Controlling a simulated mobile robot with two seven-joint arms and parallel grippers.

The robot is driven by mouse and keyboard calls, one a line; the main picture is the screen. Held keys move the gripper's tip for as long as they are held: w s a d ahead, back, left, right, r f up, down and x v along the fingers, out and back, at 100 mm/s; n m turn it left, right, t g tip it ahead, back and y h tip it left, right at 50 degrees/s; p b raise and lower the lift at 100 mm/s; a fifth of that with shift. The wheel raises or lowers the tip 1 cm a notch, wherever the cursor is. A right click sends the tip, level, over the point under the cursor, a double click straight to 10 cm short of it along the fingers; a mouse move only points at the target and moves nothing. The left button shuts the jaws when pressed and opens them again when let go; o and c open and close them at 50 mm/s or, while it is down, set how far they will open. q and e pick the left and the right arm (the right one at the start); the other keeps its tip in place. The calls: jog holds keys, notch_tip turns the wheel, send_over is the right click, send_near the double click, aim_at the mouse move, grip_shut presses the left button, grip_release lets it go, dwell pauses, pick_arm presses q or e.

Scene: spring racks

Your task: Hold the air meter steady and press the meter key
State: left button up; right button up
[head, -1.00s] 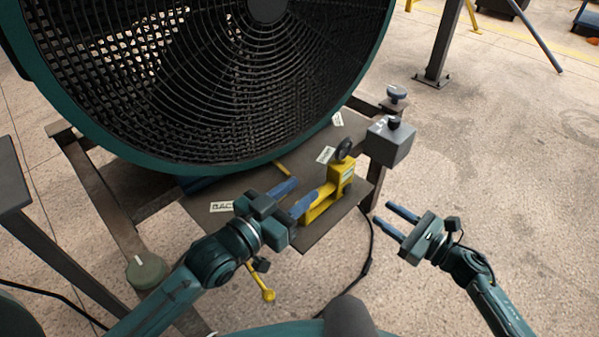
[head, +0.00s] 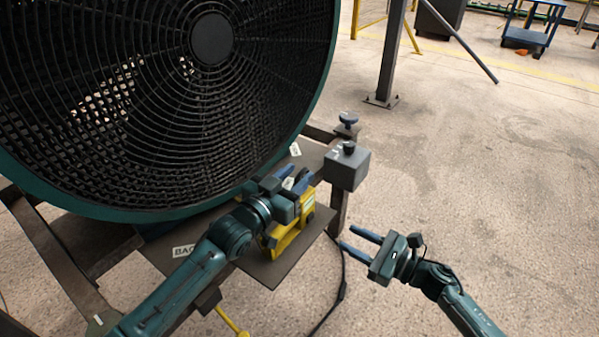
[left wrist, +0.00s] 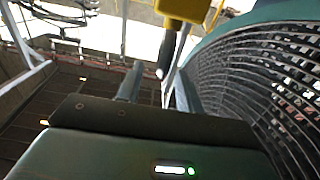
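The yellow air meter (head: 290,240) stands on a dark plate below the big fan, partly hidden by my left gripper (head: 293,174). It was more visible a second ago, with a dark round dial on top. My left gripper is over its upper part with its fingers spread. In the left wrist view, a yellow block (left wrist: 184,9) is at the top edge and a small dark rod shows between the fingers. I cannot tell whether the fingers touch the meter. I cannot make out the meter key. My right gripper (head: 347,237) is open and empty, right of the plate.
The large fan (head: 150,90) with its mesh guard fills the upper left. A grey box (head: 346,170) with a black knob stands right of the meter. A dark cable (head: 342,285) hangs below the plate.

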pick_arm(q)
jog(key=shift+x, duration=1.05)
jog(key=shift+c, duration=0.6)
grip_shut()
pick_arm(e)
jog(key=shift+c, duration=0.5)
grip_shut()
dwell(0.3)
